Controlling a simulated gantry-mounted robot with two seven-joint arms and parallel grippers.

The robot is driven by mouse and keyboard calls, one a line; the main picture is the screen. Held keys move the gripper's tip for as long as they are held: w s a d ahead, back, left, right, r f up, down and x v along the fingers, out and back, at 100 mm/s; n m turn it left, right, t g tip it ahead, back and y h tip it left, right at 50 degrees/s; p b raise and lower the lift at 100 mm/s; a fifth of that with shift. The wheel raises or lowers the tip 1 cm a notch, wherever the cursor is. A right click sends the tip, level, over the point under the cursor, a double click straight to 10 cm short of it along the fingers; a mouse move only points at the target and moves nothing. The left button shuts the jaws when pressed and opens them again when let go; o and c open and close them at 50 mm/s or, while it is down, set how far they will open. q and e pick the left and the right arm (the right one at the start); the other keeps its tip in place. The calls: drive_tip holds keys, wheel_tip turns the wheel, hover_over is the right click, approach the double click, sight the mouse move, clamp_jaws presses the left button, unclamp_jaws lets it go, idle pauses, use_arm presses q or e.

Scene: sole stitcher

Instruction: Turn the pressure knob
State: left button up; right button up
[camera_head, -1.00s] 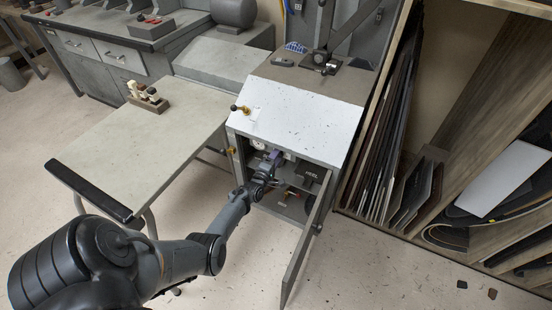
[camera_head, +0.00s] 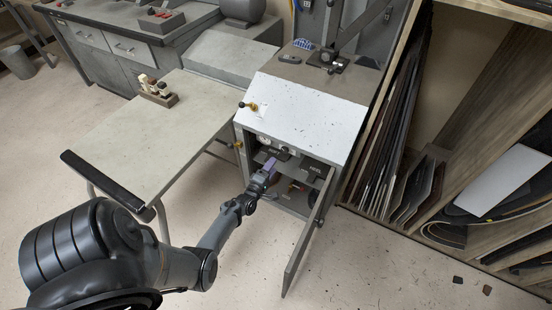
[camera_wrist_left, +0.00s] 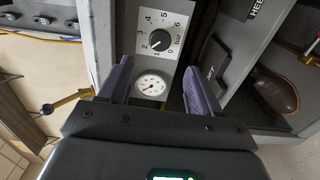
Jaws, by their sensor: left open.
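A round pressure gauge (camera_wrist_left: 151,85) sits beside the plate. My left gripper (camera_wrist_left: 156,70) is open and empty, its two purple-grey fingers apart. The fingers point toward the panel, with the gauge between them and the knob beyond their tips. In the head view my left gripper (camera_head: 268,166) is at the cabinet's open front. My right gripper is out of view.
The cabinet door (camera_head: 308,232) stands open at the right of my left forearm. A brass-coloured valve handle (camera_wrist_left: 66,102) sticks out at the left. A table (camera_head: 145,125) stands left.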

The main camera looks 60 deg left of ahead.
use_arm(q)
drive_tip(key=shift+v, duration=0.85)
